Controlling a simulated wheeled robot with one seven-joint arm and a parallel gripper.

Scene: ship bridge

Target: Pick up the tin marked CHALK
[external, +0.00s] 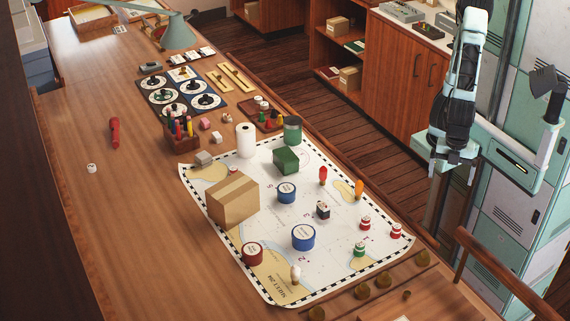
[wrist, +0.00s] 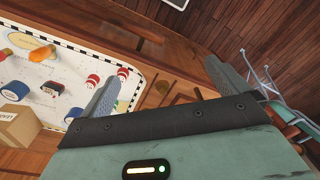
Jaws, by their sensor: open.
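Several round tins stand on the chart (external: 330,270): a large blue tin (external: 303,238), a smaller blue tin (external: 286,193) and a dark red tin (external: 252,254). Their markings are too small to read, so I cannot tell which one is marked CHALK. In the wrist view two blue tins show at the left, one (wrist: 15,90) near the frame edge and one (wrist: 73,115) beside my left finger. My gripper (external: 438,163) hangs to the right of the desk, apart from all the tins. Its two fingers (wrist: 165,85) are spread with nothing between them.
A cardboard box (external: 232,198) and a green box (external: 286,161) stand on the chart. The desk's left side is mostly clear.

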